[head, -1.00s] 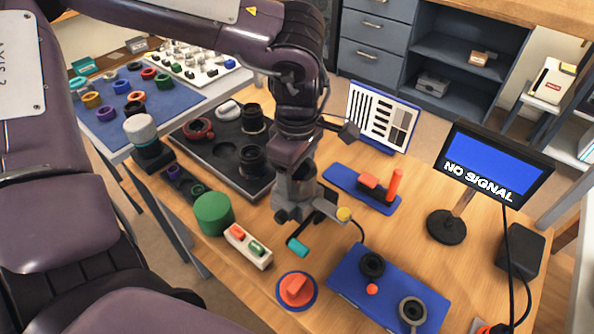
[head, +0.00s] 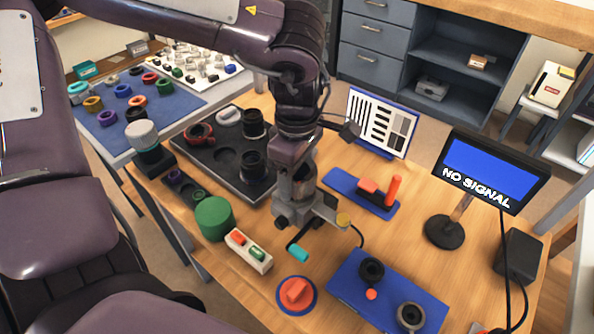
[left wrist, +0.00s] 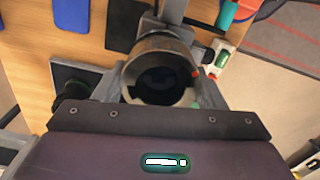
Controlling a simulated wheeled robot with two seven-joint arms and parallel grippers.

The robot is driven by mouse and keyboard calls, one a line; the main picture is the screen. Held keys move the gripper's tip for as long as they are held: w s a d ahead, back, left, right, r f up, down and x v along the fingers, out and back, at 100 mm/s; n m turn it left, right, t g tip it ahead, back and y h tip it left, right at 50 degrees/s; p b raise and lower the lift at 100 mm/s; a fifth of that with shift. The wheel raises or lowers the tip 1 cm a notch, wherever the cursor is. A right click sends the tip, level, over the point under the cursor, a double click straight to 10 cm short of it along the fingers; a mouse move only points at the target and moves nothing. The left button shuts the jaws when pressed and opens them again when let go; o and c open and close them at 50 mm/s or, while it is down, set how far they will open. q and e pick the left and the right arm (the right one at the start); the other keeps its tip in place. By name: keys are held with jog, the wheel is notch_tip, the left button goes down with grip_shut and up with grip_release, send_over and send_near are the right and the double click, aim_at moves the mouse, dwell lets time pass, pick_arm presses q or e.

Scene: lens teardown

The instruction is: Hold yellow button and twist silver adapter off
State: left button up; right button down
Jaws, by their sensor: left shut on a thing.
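The silver adapter (left wrist: 160,62) is a grey metal ring with a dark round opening, in the middle of the left wrist view. My left gripper (left wrist: 160,90) is shut on it, with a finger on either side. In the head view my left gripper (head: 300,208) points down over the wooden table and hides most of the adapter. The yellow button (head: 343,220) sits just right of the gripper, at the end of a grey fixture. A teal-tipped lever (head: 299,252) sticks out at the front; teal also shows at the top right of the wrist view (left wrist: 228,14). My right gripper is not in view.
A black tray (head: 185,152) with lens parts lies behind left. A blue mat (head: 345,283) and a monitor (head: 495,172) are to the right.

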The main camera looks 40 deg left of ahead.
aim_at(297, 174)
pick_arm(q)
jog(key=shift+r, duration=0.3)
jog(key=shift+r+p, duration=2)
jog(key=shift+r, duration=0.5)
